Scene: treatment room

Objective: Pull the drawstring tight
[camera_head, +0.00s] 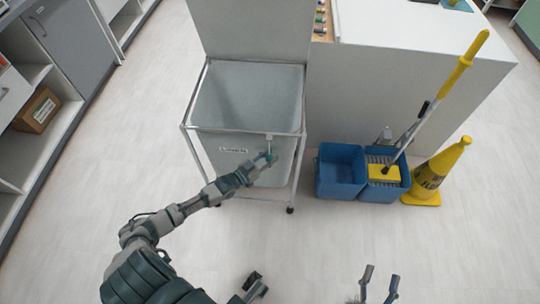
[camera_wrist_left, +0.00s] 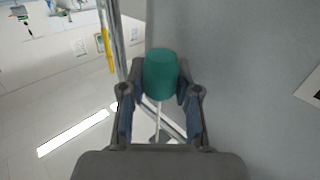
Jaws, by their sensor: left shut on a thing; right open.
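A grey laundry bag (camera_head: 220,172) hangs in a wheeled metal-frame cart (camera_head: 296,170), its mouth wide at the top and its lid raised behind. A pale drawstring cord (camera_head: 269,142) hangs down the bag's front from near the rim. My left gripper (camera_head: 268,158) is at the bag's front, shut on a green cylindrical toggle. In the left wrist view the green toggle (camera_wrist_left: 160,74) sits between the fingertips, with the pale cord (camera_wrist_left: 158,116) running from it. My right gripper (camera_head: 379,283) is open and empty at the bottom of the head view, away from the cart.
A blue mop bucket (camera_head: 341,171) with a yellow-handled mop (camera_head: 462,68) and a yellow floor cone (camera_head: 437,172) stand right of the cart. A white counter (camera_head: 400,85) is behind them. Shelving (camera_head: 40,140) lines the left. The floor in front is clear.

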